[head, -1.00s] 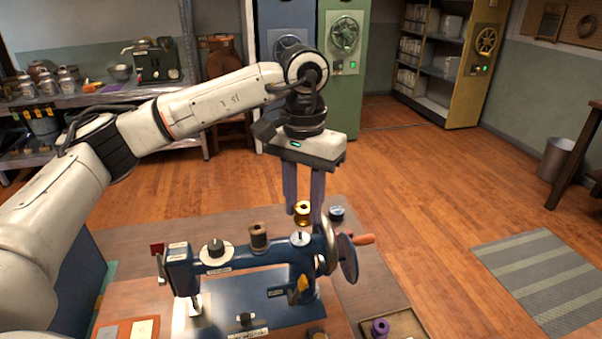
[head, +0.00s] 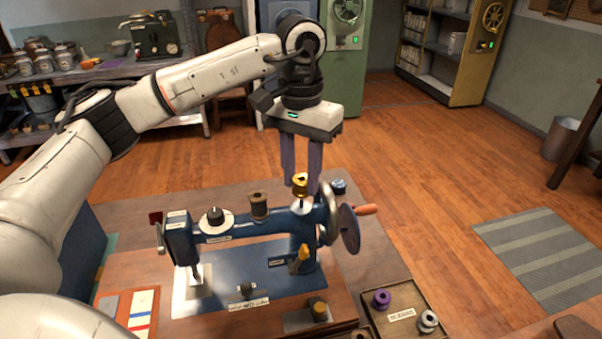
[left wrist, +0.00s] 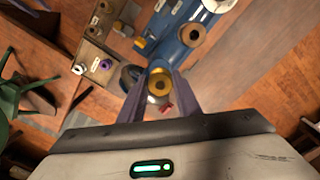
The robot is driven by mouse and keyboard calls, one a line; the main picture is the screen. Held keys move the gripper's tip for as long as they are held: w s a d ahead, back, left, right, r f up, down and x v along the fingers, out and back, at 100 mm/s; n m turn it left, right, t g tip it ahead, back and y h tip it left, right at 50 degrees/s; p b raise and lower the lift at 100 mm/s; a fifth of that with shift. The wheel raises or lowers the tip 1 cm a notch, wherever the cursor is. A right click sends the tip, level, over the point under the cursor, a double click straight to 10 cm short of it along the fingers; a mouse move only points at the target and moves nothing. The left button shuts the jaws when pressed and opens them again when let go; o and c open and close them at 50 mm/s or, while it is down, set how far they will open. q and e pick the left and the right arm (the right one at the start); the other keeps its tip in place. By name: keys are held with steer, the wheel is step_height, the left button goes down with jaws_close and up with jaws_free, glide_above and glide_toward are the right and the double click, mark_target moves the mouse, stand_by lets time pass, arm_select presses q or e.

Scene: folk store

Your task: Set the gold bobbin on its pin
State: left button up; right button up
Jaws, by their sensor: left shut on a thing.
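The gold bobbin (head: 300,184) is held between the fingertips of my left gripper (head: 301,180), which points down. It also shows between the fingers in the left wrist view (left wrist: 159,82). In the head view the bobbin appears just above the pin (head: 302,202), which rises from a pale disc on top of the blue sewing machine (head: 235,229). The bobbin hides the pin's upper end, so I cannot tell whether they touch. My right gripper is not in view.
A brown spool (head: 258,205) stands on the machine left of the pin. The handwheel (head: 348,229) and its orange handle (head: 366,209) are close on the right. A tray (head: 437,308) holds a purple bobbin (head: 381,299) and a silver one (head: 428,321).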

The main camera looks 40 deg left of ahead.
mark_target(301, 200)
arm_select(q)
steer(key=shift+s+f, duration=0.1)
steer(key=shift+f, duration=0.3)
stand_by(0.7)
steer(key=shift+f, duration=0.15)
steer(key=shift+f+b, duration=0.6)
steer(key=shift+b, duration=0.05)
steer(key=shift+f, duration=0.15)
steer(key=shift+f, duration=0.3)
stand_by(0.3)
steer(key=o, duration=0.8)
